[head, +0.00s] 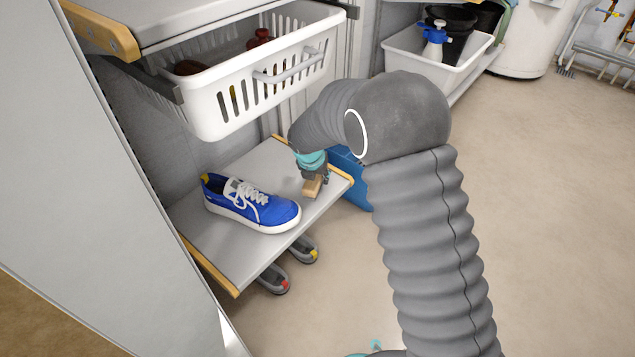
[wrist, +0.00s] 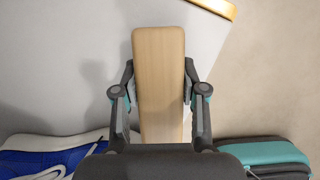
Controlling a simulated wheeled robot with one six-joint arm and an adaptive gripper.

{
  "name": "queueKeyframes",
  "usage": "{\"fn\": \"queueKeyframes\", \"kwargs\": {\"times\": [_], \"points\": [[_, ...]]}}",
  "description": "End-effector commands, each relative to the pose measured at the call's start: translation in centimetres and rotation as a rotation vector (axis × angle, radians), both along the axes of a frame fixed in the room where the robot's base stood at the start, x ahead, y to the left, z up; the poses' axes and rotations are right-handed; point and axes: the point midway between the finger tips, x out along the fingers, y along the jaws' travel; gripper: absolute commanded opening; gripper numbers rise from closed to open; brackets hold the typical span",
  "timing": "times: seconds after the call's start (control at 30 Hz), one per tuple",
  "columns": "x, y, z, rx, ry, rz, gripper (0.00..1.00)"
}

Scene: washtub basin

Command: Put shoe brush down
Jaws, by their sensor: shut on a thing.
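The shoe brush (wrist: 158,80) shows in the wrist view as a long, pale wooden block between my two fingers. In the head view only a small part of the brush (head: 312,187) shows below my gripper (head: 316,178), over the right end of a grey shelf (head: 232,245). My gripper (wrist: 160,105) is shut on the brush. I cannot tell whether the brush touches the shelf. Its underside is hidden.
A blue shoe with white laces (head: 250,204) stands on the shelf, left of my gripper. A white slotted basket (head: 265,75) hangs above. A blue item (head: 350,175) is behind the shelf's right end. Bare shelf lies between shoe and brush.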

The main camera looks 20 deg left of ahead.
Motion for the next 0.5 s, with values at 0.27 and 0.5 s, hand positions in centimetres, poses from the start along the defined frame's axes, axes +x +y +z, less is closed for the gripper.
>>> {"fn": "queueKeyframes", "kwargs": {"times": [0.27,0.5], "points": [[0.0,0.0,-2.1,0.000,0.000,0.000,0.05],[0.0,0.0,-2.4,0.000,0.001,0.001,0.05]]}}
